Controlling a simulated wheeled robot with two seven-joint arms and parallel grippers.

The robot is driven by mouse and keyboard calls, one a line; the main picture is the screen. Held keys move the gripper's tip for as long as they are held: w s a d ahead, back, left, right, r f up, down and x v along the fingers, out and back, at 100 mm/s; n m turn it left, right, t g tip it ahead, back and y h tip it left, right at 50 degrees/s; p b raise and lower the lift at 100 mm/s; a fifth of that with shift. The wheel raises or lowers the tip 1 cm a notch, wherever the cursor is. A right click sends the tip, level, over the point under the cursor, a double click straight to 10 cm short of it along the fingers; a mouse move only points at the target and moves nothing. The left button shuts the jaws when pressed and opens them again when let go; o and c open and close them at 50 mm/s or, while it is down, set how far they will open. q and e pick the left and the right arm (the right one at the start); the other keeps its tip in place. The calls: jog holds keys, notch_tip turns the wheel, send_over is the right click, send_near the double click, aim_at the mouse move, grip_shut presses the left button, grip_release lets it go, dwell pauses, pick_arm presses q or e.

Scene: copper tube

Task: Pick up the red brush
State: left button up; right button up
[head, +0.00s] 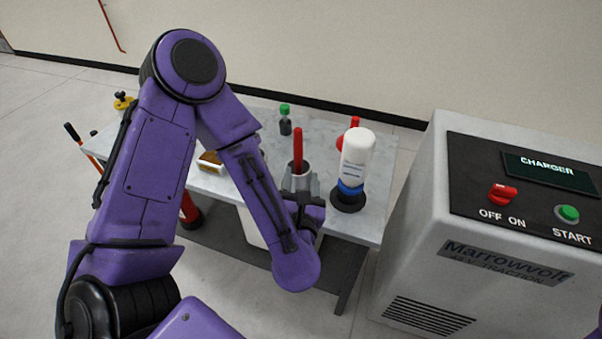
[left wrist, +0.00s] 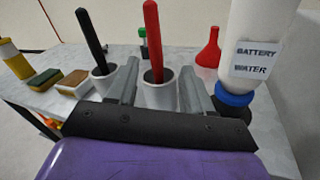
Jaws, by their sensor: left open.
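The red brush (head: 298,150) shows as an upright red handle standing in a grey cup (left wrist: 160,96) on the table. In the left wrist view the red handle (left wrist: 152,38) rises between my fingers, and its lower end is hidden in the cup. My left gripper (head: 301,184) is open at the near side of this cup. In the left wrist view the two fingers of my left gripper (left wrist: 159,75) appear to left and right of the cup and handle. I cannot tell whether they touch the cup. My right gripper is not in view.
A black handle (left wrist: 91,38) stands in another cup (left wrist: 104,80) just left. A white battery water bottle (head: 357,160) stands upside down close on the right. A red funnel-shaped thing (left wrist: 209,50) and a green-capped bottle (head: 285,122) stand behind. A charger cabinet (head: 420,245) stands right of the table.

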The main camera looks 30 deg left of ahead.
aim_at(298, 148)
pick_arm(q)
jog(key=w+a+n, duration=0.1)
jog(key=w+a+r+n+b, duration=0.1)
jog(key=w+a+n+y, duration=0.1)
jog(key=n, duration=0.1)
jog(key=shift+w+a+r+b, duration=0.25)
jog(key=shift+w+r+b, duration=0.05)
jog(key=shift+w+b, duration=0.1)
jog(key=x, duration=0.2)
jog(key=p+x, duration=0.2)
jog(key=x, duration=0.1)
jog(key=shift+w+a+f, duration=0.1)
jog(key=shift+w+f, duration=0.15)
jog(key=shift+w, duration=0.15)
jog(key=shift+c, duration=0.7)
grip_shut()
